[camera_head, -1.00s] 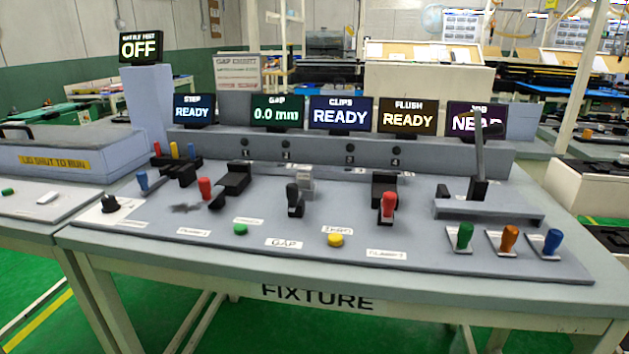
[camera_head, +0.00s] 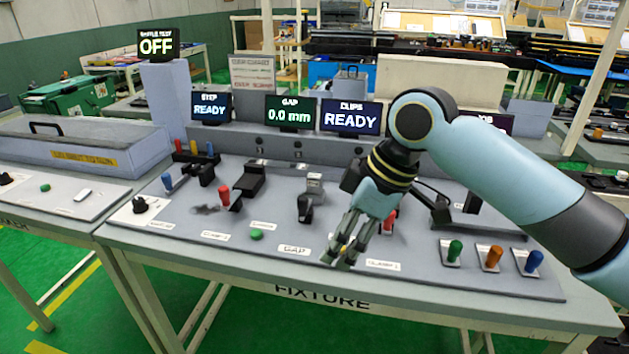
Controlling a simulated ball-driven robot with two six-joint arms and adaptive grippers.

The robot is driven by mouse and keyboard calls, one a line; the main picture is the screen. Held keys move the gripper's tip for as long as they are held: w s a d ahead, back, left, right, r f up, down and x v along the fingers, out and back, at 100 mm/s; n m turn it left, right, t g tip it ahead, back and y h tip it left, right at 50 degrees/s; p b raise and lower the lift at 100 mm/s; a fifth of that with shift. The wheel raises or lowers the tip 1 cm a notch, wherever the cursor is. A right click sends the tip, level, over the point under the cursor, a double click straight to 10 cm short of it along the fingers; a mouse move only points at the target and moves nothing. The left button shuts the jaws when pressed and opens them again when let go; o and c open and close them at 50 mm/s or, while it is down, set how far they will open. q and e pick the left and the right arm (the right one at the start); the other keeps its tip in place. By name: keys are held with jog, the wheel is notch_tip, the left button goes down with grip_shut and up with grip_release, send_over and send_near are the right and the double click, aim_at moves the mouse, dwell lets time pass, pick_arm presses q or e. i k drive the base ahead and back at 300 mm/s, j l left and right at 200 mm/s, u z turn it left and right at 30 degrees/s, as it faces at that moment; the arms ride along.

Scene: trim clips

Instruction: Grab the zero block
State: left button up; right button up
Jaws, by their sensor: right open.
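A small light-grey block (camera_head: 315,184) stands on the fixture panel (camera_head: 190,222), just behind a black-knobbed holder (camera_head: 304,208). It looks like the zero block, but I cannot read any marking on it. My right gripper (camera_head: 340,260) reaches in from the right and points down over the front of the panel. Its fingers are apart and hold nothing that I can see. They are in front of and to the right of the grey block, apart from it in the picture. The fingers mostly cover a yellow button and its label. My left gripper is not in view.
A red handle (camera_head: 224,194) stands left of the block; another red handle (camera_head: 390,221) is partly behind my right gripper. Green (camera_head: 455,250), orange (camera_head: 493,257) and blue (camera_head: 534,262) handles line the front right. The gap screen (camera_head: 290,112) reads 0.0 mm.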

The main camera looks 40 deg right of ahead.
aim_at(313, 180)
jog(key=i+l, duration=0.8)
jog(key=l, duration=0.1)
